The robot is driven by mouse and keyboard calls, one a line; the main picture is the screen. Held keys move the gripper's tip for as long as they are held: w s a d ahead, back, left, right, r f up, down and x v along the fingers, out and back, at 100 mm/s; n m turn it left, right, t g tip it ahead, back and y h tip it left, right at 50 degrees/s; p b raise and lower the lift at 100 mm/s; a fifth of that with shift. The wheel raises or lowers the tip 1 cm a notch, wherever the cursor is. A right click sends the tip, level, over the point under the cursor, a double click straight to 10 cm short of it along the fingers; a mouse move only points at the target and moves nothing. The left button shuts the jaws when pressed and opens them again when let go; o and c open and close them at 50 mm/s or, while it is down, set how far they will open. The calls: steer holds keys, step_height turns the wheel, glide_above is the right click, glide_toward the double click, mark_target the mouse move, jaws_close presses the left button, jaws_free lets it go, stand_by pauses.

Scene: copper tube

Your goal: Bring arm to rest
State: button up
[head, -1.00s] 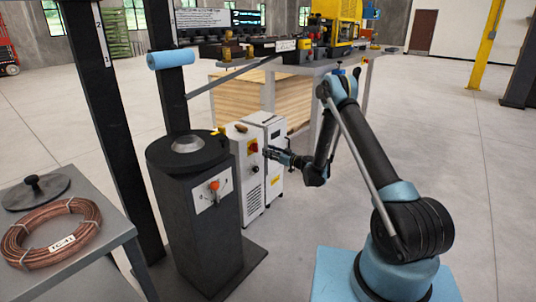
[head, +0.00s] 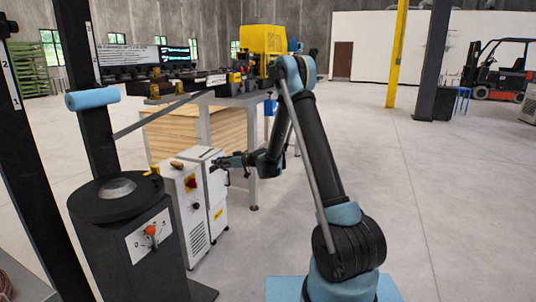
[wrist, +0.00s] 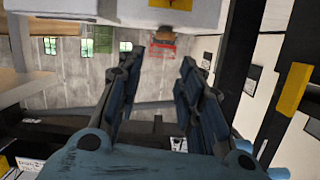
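My gripper (head: 222,162) is held out to the left of my arm in the head view, in front of the white cabinets (head: 192,205). In the wrist view, its two dark fingers (wrist: 158,88) stand apart with nothing between them. My arm is bent, with its elbow raised high and its forearm hanging down. The copper tube coil (head: 5,285) shows only as a sliver at the left edge of the head view.
A black pedestal (head: 135,245) with a round top and an orange knob stands at the left. A workbench (head: 215,100) with a yellow machine (head: 264,50) stands behind the cabinets. The floor to the right is clear, with a forklift (head: 498,70) far back.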

steer(key=s+d+r+m+h, duration=0.2)
steer(key=s+d+r, duration=0.2)
steer(key=s+d, duration=0.3)
steer(key=s+d+r+m+g+h, duration=0.1)
steer(key=s+d+r+h, duration=0.1)
steer(key=s+d+r, duration=0.35)
steer(key=s+d+r+m+h, duration=0.2)
steer(key=s+d+r, duration=0.1)
steer(key=s+d, duration=0.55)
steer(key=s+d+f+m+h, duration=0.2)
steer(key=s+d+f, duration=0.1)
steer(key=s+d, duration=0.4)
steer(key=s+d+f+m+g+h, duration=0.1)
steer(key=s+d+f+m+h, duration=0.1)
steer(key=s+d, duration=0.6)
steer(key=s+d+f+m+g+h, duration=0.1)
steer(key=s+d+f+m+h, duration=0.2)
steer(key=s+d, duration=0.4)
steer(key=s+f+h, duration=0.1)
steer(key=s, duration=0.7)
steer(key=shift+d+f, duration=0.35)
steer(key=shift+s, duration=0.1)
